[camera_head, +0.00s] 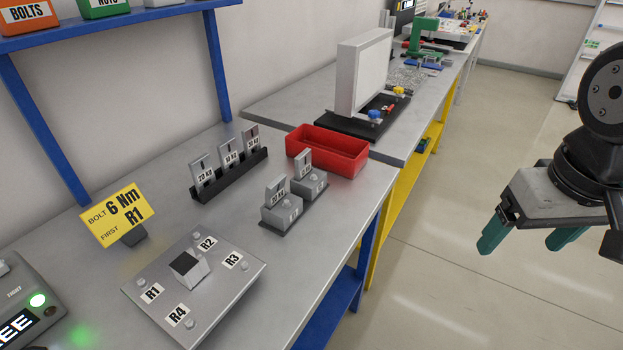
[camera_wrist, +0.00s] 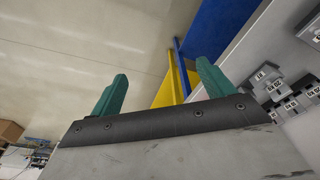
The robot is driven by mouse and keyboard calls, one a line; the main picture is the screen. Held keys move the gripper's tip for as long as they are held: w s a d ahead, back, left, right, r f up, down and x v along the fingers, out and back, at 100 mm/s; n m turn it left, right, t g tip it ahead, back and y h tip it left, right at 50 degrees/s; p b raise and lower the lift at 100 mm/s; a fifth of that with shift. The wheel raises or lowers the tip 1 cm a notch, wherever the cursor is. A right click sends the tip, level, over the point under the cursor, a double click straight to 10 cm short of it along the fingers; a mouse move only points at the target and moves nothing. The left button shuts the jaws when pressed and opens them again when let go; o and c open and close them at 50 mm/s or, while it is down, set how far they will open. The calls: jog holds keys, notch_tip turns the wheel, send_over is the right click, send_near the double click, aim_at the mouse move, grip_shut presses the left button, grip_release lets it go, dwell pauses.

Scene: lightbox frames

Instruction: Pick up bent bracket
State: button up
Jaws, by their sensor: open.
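I cannot make out a bent bracket for certain in either view. Small parts on the far benches are too small to tell apart. My gripper (camera_head: 526,243) is at the right of the head view, in front of the benches with open floor behind it. Its two teal fingers are apart and nothing is between them. In the wrist view my gripper (camera_wrist: 162,74) is also open and empty, with the floor and a yellow bench frame beyond it.
The near bench (camera_head: 340,205) holds a red bin (camera_head: 327,150), a black rack (camera_head: 231,178) of tagged pieces, grey tagged blocks (camera_head: 284,208), and a plate (camera_head: 222,285) marked R1 to R4. A white upright panel (camera_head: 364,72) stands on the bench behind. Floor (camera_head: 480,150) at right is clear.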

jog(key=w+a+f+n+t, duration=0.2)
jog(key=w+a+f+t, duration=0.1)
jog(key=w, duration=0.9)
jog(key=w+a+f+n+t, duration=0.2)
jog(key=w+a+t, duration=0.15)
jog(key=w, duration=0.75)
jog(key=n+g+y, duration=0.1)
jog(key=n+y, duration=0.6)
jog(key=y, duration=0.5)
send_near(278, 188)
jog(key=x, duration=0.3)
jog(key=w+x, duration=0.1)
jog(key=x, duration=0.1)
jog(key=shift+d, duration=0.2)
jog(key=shift+n, duration=0.3)
jog(key=x, duration=0.4)
jog(key=s+x, duration=0.1)
jog(key=x, duration=0.2)
jog(key=shift+w+a+f, duration=0.2)
jog(key=shift+a+f, duration=0.1)
jog(key=shift+a, duration=0.25)
jog(key=shift+c, duration=0.3)
